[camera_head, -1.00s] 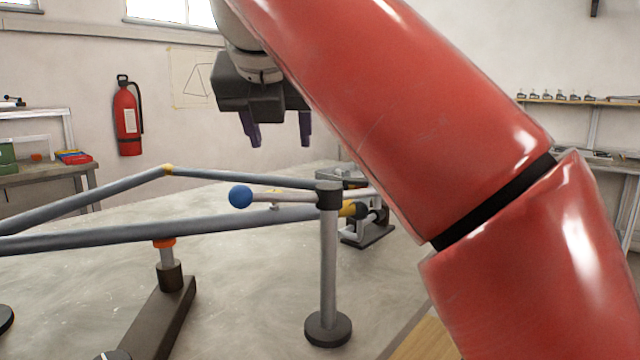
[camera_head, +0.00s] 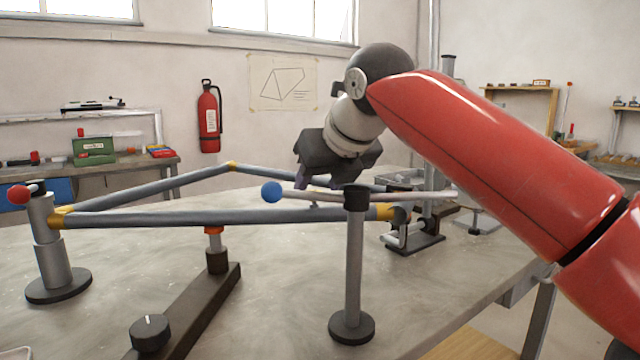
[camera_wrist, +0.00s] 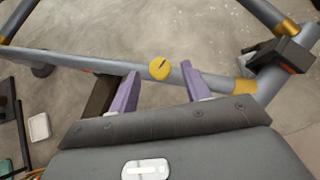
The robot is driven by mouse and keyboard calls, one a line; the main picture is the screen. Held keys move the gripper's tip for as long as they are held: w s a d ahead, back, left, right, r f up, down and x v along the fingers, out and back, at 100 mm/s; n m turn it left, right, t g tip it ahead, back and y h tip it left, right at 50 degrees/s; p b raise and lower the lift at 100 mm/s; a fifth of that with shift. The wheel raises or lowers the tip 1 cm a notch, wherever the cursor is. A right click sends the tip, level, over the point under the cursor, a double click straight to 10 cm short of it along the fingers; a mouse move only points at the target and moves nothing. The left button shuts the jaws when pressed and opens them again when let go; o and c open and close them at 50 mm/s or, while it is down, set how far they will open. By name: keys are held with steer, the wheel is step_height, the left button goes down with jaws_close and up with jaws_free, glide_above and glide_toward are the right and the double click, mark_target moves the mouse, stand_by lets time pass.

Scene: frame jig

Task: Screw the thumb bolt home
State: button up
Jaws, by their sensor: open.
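My gripper (camera_head: 318,184) is open over the frame, just above and behind the lever with the blue ball. In the wrist view, its two purple fingers (camera_wrist: 158,92) are spread with nothing between their tips. A round yellow head with a dark line (camera_wrist: 160,69), which looks like the thumb bolt, shows just beyond the fingertips, in line with the gap, against the grey frame tube (camera_wrist: 65,61). Its height above the tube and how deep it sits cannot be told. I cannot make it out in the head view, where the frame tube (camera_head: 180,219) crosses the table.
A post (camera_head: 354,265) carries the blue-ball lever (camera_head: 272,192) close to my gripper. A red-ball post (camera_head: 52,250) holds the left corner. A dark bar (camera_head: 200,300) with a black knob (camera_head: 150,333) lies under the tube. A clamp (camera_head: 415,240) stands at the right corner.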

steer(key=shift+w+a+f, duration=0.15)
steer(key=shift+w+f, duration=0.2)
steer(key=shift+f, duration=0.05)
steer(key=shift+c, duration=0.5)
steer(key=c, duration=0.9)
steer(key=shift+s+m+h, duration=0.1)
steer(key=shift+m+h, duration=0.2)
steer(key=shift+m, duration=0.1)
steer(key=shift+a+m+h, duration=0.25)
steer(key=shift+m+h, duration=0.75)
steer(key=shift+m, duration=0.3)
steer(key=shift+a+m+h, duration=0.3)
steer(key=shift+m+h, duration=0.7)
steer(key=shift+m, duration=0.3)
steer(key=shift+a+m+h, duration=0.25)
steer(key=shift+m+h, duration=0.75)
steer(key=shift+m, duration=0.3)
steer(key=shift+m+h, duration=0.3)
steer(key=shift+m, duration=0.1)
